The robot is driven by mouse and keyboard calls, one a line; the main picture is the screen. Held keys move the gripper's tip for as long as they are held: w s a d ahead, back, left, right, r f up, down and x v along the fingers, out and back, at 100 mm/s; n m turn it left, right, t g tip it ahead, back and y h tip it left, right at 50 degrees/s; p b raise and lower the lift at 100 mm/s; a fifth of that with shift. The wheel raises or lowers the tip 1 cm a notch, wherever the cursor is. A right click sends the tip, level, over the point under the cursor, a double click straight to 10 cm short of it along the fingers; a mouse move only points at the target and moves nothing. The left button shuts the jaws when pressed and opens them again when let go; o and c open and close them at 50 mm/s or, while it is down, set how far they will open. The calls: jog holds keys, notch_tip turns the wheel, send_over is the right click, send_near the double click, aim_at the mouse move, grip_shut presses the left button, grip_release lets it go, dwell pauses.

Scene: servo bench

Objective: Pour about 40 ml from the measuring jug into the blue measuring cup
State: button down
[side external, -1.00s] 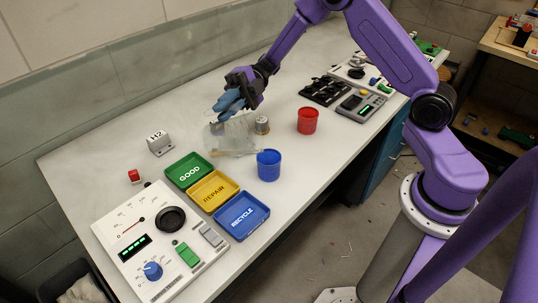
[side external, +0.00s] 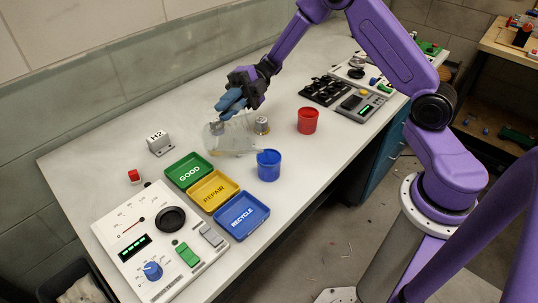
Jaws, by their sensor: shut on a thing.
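The clear measuring jug (side external: 236,140) is in the middle of the bench, tilted on its side as far as its faint outline shows. My gripper (side external: 229,106) is at its upper left part, with blue fingers shut on it. The jug's liquid level cannot be made out.
A red cup (side external: 307,121) stands right of the jug, and a small metal can (side external: 262,125) is close beside it. Green (side external: 205,163), yellow (side external: 232,201) and blue (side external: 263,221) trays lie in front. A white H2 block (side external: 160,143) stands left. Control panels occupy both bench ends.

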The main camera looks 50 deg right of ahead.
aim_at(209, 110)
dwell(0.3)
jog(key=shift+w+a+f+m+h, duration=0.15)
jog(key=shift+w+a+m+h, duration=0.15)
jog(key=shift+w+a+m, duration=0.25)
jog(key=shift+w+a+f+m+h, duration=0.15)
jog(key=shift+w+a+m+h, duration=0.2)
jog(key=shift+w+m, duration=0.25)
jog(key=shift+w+a+f+m+h, duration=0.3)
jog(key=shift+w+f+m, duration=0.1)
jog(key=shift+f+m, duration=0.15)
jog(key=shift+w+a+f+m+g, duration=0.1)
jog(key=shift+w+a+m+g, duration=0.1)
jog(key=shift+w+m+g, duration=0.25)
jog(key=shift+w+a+f+m+h, duration=0.3)
jog(key=shift+f+m, duration=0.1)
jog(key=shift+f, duration=0.2)
jog(key=shift+w+a+f+m+h, duration=0.15)
jog(key=shift+f+m+h, duration=0.15)
jog(key=shift+f, duration=0.25)
jog(key=w+a+f+m+g+h, duration=0.2)
jog(key=w+a+f+m, duration=0.1)
jog(key=w+f+m, duration=0.1)
jog(key=shift+w+m, duration=0.45)
jog(key=shift+m, duration=0.1)
